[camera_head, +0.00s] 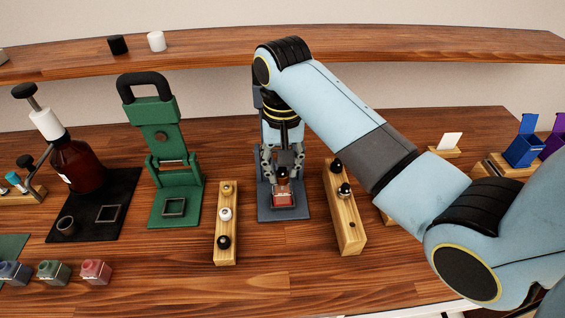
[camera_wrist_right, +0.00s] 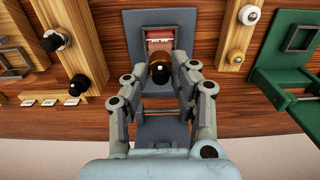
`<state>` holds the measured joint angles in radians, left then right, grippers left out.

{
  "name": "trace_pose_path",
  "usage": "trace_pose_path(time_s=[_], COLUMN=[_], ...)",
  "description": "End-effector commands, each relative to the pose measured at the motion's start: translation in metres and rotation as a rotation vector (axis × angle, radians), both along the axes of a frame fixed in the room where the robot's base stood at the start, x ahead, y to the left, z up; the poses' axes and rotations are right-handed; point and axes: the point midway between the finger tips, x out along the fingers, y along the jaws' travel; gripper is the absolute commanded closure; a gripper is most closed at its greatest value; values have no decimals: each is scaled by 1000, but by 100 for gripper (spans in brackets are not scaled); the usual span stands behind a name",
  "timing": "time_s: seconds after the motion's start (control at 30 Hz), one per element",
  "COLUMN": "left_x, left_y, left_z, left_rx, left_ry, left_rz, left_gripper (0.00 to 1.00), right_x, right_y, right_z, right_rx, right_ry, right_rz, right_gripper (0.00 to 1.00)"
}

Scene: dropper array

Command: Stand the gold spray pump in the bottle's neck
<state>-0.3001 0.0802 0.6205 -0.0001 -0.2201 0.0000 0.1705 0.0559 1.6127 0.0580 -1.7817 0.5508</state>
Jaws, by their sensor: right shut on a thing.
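The bottle (camera_head: 283,194) is a small red glass block standing on the base of a blue-grey press. It also shows in the right wrist view (camera_wrist_right: 159,37), partly covered by the pump. The gold spray pump (camera_wrist_right: 159,72) has a dark, shiny round top and a gold-brown collar. My right gripper (camera_head: 281,168) points down over the bottle and is shut on the pump. In the right wrist view its fingertips (camera_wrist_right: 160,72) are on either side of the pump. The neck is hidden, so I cannot tell whether the pump is in it or above it. My left gripper is not in view.
The blue-grey press (camera_head: 299,213) surrounds the bottle. A wooden rack (camera_head: 226,255) with several tops stands to its left, another rack (camera_head: 349,238) with dark tops to its right. A green press (camera_head: 160,135) and a brown bottle (camera_head: 79,165) stand further left. Bare table lies in front.

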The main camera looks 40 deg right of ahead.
Motion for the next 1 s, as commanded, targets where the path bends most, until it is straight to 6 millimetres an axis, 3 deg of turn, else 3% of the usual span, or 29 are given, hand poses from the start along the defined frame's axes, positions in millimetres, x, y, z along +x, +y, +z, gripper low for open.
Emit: trace_pose_path(time_s=[0.43, 0.47, 0.63, 1.0], left_x=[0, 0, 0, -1], left_y=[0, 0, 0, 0], left_z=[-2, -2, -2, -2], left_rx=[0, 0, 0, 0], left_ry=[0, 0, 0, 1], left_rz=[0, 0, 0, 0], left_gripper=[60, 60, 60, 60], right_x=[0, 0, 0, 1], right_y=[0, 0, 0, 0], right_z=[-6, -6, -6, 2], right_rx=[1, 1, 1, 0], right_ry=[1, 1, 1, -2], right_rz=[0, 0, 0, 0], right_gripper=[100, 71, 49, 48])
